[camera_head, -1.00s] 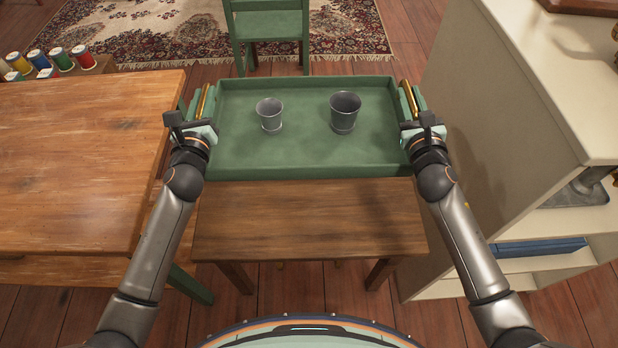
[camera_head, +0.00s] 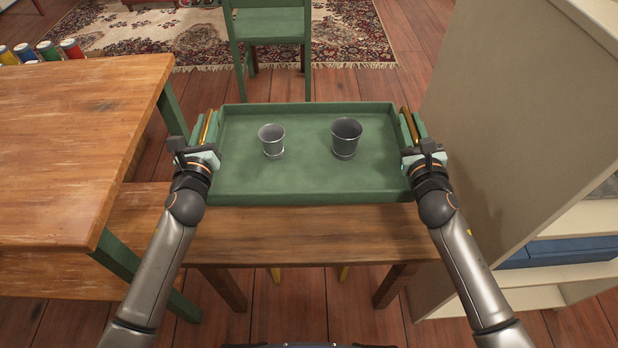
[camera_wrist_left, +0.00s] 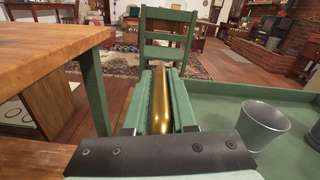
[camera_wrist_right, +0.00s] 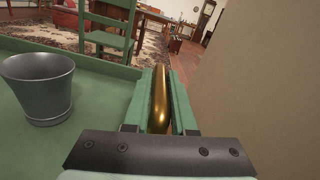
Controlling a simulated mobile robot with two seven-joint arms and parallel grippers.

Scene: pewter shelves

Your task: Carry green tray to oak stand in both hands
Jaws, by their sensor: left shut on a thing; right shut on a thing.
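The green tray (camera_head: 305,178) is in front of me in the head view, over a brown wooden table (camera_head: 300,240); I cannot tell whether it touches it. Two grey metal cups, a smaller left one (camera_head: 272,140) and a larger right one (camera_head: 345,138), stand upright in the tray. My left gripper (camera_head: 205,135) is shut on the tray's left brass handle, which shows between its fingers in the left wrist view (camera_wrist_left: 161,100). My right gripper (camera_head: 412,132) is shut on the right brass handle, also seen in the right wrist view (camera_wrist_right: 159,100). Which piece is the oak stand is unclear.
A larger wooden table with green legs (camera_head: 75,140) stands close on the left. A cream shelf unit (camera_head: 500,150) stands close on the right. A green chair (camera_head: 268,40) is beyond the tray, on a patterned rug (camera_head: 345,40). Spools (camera_head: 47,50) sit at far left.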

